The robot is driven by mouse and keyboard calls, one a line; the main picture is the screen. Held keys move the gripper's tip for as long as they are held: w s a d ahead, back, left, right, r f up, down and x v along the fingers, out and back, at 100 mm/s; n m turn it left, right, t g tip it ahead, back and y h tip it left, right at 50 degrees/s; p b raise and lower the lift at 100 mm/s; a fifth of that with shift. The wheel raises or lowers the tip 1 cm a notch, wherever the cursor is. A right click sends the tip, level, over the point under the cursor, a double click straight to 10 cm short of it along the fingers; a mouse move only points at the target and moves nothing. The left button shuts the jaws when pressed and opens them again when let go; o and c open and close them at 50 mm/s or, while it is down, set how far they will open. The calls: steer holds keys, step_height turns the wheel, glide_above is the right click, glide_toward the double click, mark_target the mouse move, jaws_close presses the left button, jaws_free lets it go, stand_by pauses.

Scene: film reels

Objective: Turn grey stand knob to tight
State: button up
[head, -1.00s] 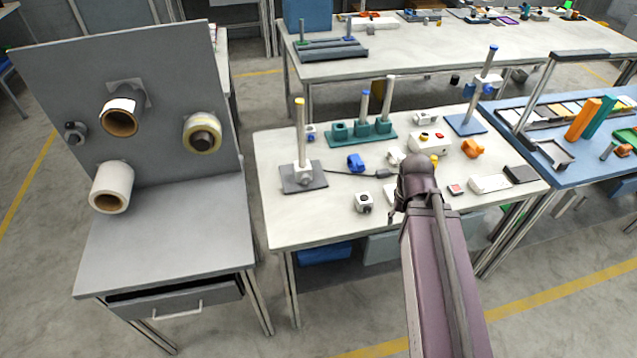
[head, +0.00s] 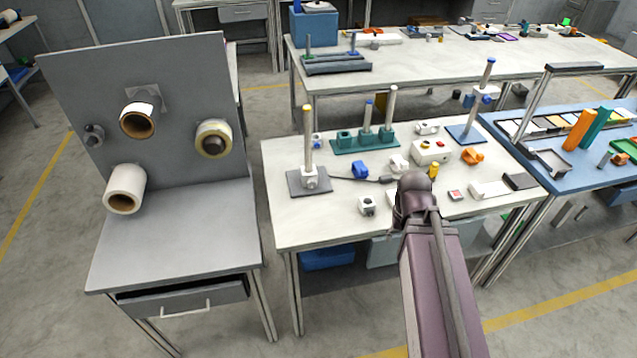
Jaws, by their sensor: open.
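The grey stand (head: 296,190) is on the left part of the white table, a flat grey plate with an upright pale post (head: 308,138) tipped in yellow. A light clamp block with a small round knob (head: 311,184) sits low on the post. The knob is too small to tell whether it is tight or loose. My arm reaches in from the bottom right, its dark end over the table's front edge, right of the stand and apart from it. My gripper is hidden behind the arm.
A teal rack (head: 365,143) stands behind the stand. A grey panel with rolls (head: 125,188) is at left. Floor in front is clear.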

steer(key=o, duration=0.4)
steer(key=shift+a, duration=0.15)
steer(key=shift+c, duration=0.2)
steer(key=n+t+y+p, duration=0.1)
steer(key=n+t+p, duration=0.2)
steer(key=t+p, duration=0.15)
glide_toward(312, 181)
step_height(312, 181, up, 3)
steer(key=shift+s+f+p, duration=0.1)
steer(key=shift+s+p, duration=0.2)
steer(key=shift+s, duration=0.15)
steer(key=shift+f, duration=0.15)
steer(key=b+x, duration=1.2)
steer(key=x, duration=0.1)
steer(key=shift+w+f+b, duration=0.1)
steer(key=shift+f+b, duration=0.15)
steer(key=shift+b, duration=0.15)
steer(key=shift+c, duration=0.2)
